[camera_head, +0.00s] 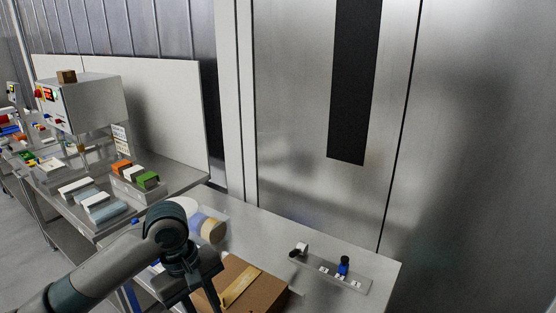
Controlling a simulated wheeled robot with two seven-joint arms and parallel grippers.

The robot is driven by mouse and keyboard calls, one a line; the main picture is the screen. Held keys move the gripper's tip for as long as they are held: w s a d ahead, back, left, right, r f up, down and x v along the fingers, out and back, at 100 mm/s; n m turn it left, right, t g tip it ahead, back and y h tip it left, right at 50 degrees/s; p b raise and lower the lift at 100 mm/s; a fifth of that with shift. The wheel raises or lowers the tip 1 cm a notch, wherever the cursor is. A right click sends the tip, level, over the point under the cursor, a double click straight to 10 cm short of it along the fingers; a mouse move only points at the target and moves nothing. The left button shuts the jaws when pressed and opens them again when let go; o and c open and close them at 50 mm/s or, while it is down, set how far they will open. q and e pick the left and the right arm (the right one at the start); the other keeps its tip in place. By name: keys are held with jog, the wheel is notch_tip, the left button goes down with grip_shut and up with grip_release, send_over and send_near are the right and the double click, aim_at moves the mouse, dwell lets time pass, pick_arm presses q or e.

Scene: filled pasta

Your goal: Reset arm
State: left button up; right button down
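My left arm comes in from the lower left, and its dark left gripper (196,297) points down at the bottom edge of the head view. The fingertips are cut off or hidden, so I cannot tell if they are apart or holding anything. The gripper is at the left side of a brown box (262,297), and I cannot tell if they touch. A yellowish flat piece (240,287) lies on top of the box. My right gripper is not in view.
A light worktop (330,240) carries a strip with a black-and-white part and a blue part (344,265). Rolls (208,228) lie behind the gripper. A steel bench at left holds coloured blocks (148,180) and a control box (85,100). Steel doors (300,100) stand behind.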

pick_arm(q)
jog(key=s+d+f+m+t+h, duration=0.1)
jog(key=s+d+f+m, duration=0.2)
jog(key=s+f, duration=0.35)
jog(key=s+d+f+m+t+h, duration=0.2)
jog(key=s+d+f+m, duration=0.15)
jog(key=f, duration=0.55)
jog(key=s+a+f+m+y, duration=0.2)
jog(key=s+a+f, duration=0.2)
jog(key=s+a, duration=0.35)
jog(key=s+a+f+m+y, duration=0.2)
jog(key=s+a+f+y, duration=0.1)
jog(key=s+a, duration=0.4)
notch_tip(320, 180, down, 35)
jog(key=s+b, duration=0.3)
jog(key=b, duration=0.3)
jog(key=s+a+f+g+b, duration=0.1)
jog(key=s+f+b, duration=0.3)
jog(key=s+f, duration=1.3)
notch_tip(320, 180, down, 5)
jog(key=shift+s+a+r+m+g+b, duration=0.1)
jog(key=shift+s+a+m+g+b, duration=0.3)
jog(key=shift+a, duration=0.4)
